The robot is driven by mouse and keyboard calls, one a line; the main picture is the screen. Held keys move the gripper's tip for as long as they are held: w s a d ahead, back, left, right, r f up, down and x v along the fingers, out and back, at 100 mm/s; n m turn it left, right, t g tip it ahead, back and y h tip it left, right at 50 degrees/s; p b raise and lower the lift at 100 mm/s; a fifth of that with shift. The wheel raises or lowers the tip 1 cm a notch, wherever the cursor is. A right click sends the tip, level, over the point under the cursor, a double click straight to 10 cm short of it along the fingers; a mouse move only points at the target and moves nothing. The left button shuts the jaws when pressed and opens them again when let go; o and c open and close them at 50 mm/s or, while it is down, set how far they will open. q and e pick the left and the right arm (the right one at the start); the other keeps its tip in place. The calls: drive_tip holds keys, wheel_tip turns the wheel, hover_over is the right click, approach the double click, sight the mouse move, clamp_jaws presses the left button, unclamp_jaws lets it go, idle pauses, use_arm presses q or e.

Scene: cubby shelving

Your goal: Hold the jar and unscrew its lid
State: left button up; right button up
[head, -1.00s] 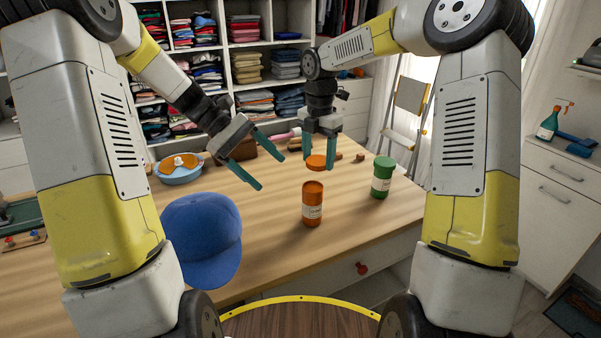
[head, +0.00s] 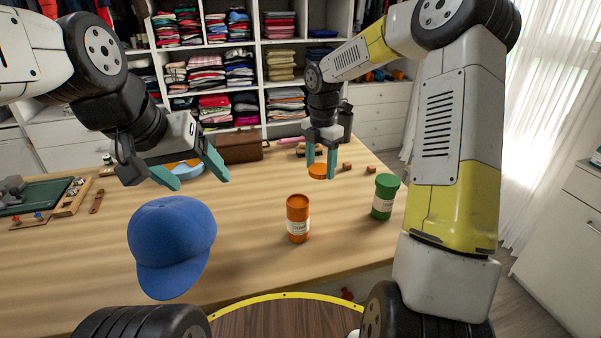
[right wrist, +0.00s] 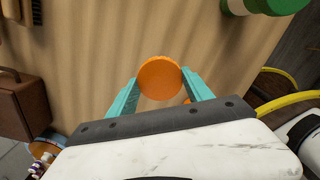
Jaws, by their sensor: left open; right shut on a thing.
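The orange jar (head: 297,220) with a white label stands upright on the table, its top without the lid. The orange lid (head: 318,171) is between the teal fingers of my right gripper (head: 321,168), which is shut on it above the table behind the jar. The lid also shows in the right wrist view (right wrist: 159,77), between the fingertips. My left gripper (head: 197,178) is open and empty, left of the jar and above the blue cap. A green jar (head: 384,197) with its lid on stands to the right of the orange jar.
A blue cap (head: 171,244) lies at the table's front left. A blue bowl (head: 190,168), a brown case (head: 238,147) and small wooden blocks (head: 347,167) are farther back. A green board (head: 38,196) lies at far left. The table around the orange jar is clear.

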sight(319, 201)
drive_tip(key=shift+w+d+f, duration=0.1)
drive_tip(key=shift+w+f, duration=0.05)
drive_tip(key=shift+f, duration=0.2)
wheel_tip(319, 201, down, 10)
drive_tip(key=shift+r, duration=0.25)
drive_tip(key=o, duration=1.6)
drive_tip(key=shift+f, duration=0.15)
drive_tip(key=shift+c, duration=0.2)
